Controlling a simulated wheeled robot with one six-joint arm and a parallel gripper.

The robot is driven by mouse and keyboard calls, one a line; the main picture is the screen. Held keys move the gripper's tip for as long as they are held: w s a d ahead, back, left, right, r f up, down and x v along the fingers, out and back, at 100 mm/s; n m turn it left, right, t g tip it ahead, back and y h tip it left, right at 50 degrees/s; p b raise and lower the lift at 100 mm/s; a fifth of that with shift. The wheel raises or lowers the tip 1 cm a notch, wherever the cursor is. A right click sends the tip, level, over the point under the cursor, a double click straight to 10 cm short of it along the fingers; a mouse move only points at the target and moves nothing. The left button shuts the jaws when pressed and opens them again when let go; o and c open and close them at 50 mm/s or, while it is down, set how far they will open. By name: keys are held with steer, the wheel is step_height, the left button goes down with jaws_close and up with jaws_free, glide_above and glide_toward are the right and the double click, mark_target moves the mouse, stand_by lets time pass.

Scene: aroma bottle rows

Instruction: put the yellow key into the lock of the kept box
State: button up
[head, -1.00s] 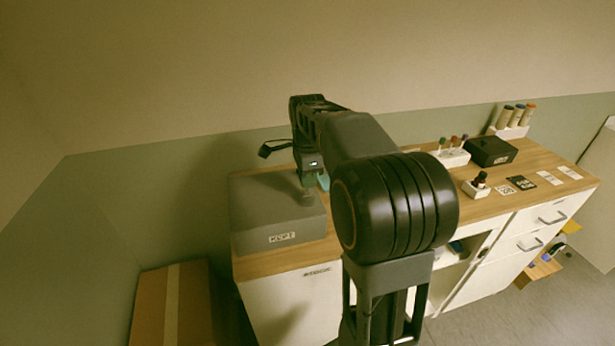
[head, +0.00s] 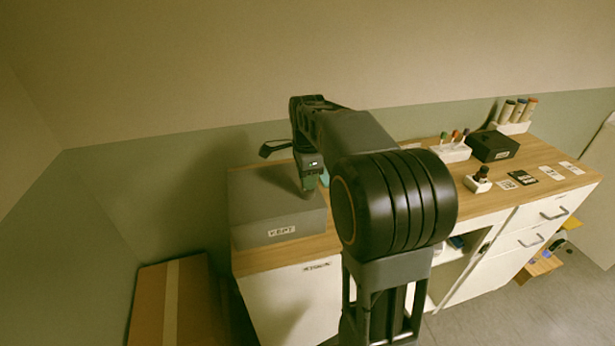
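The kept box (head: 262,212) is a grey box with a label on its front, standing on the left end of the wooden counter. My gripper (head: 308,189) points down over the right part of the box's top, close to or at its surface. The fingers are small and dark here, so I cannot tell whether they are open or shut. I cannot make out the yellow key or the lock; the gripper and arm cover that part of the box.
My arm hides the middle of the counter (head: 552,182). To the right stand a black box (head: 492,146), a white rack (head: 452,152) with several coloured items, a small dark bottle (head: 481,175) and cards. A cardboard box (head: 172,300) stands on the floor at left.

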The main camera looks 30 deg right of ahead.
steer(key=shift+o, duration=1.2)
steer(key=shift+r, duration=0.1)
step_height(320, 180, up, 14)
steer(key=shift+f+p, duration=0.2)
steer(key=shift+p, duration=0.15)
step_height(320, 180, down, 8)
steer(key=s+a+f+n+t, duration=0.1)
steer(key=s+a+n+t, duration=0.1)
steer(key=n, duration=1)
steer(key=s+a+f+n+t, duration=0.1)
steer(key=s+a+f+n, duration=0.2)
steer(key=s, duration=0.4)
steer(key=s+a+f+n+t, duration=0.1)
steer(key=s+a+f+n, duration=0.2)
steer(key=s, duration=0.4)
steer(key=shift+a+f+n, duration=0.3)
steer(key=shift+a+n, duration=0.45)
steer(key=shift+n, duration=0.35)
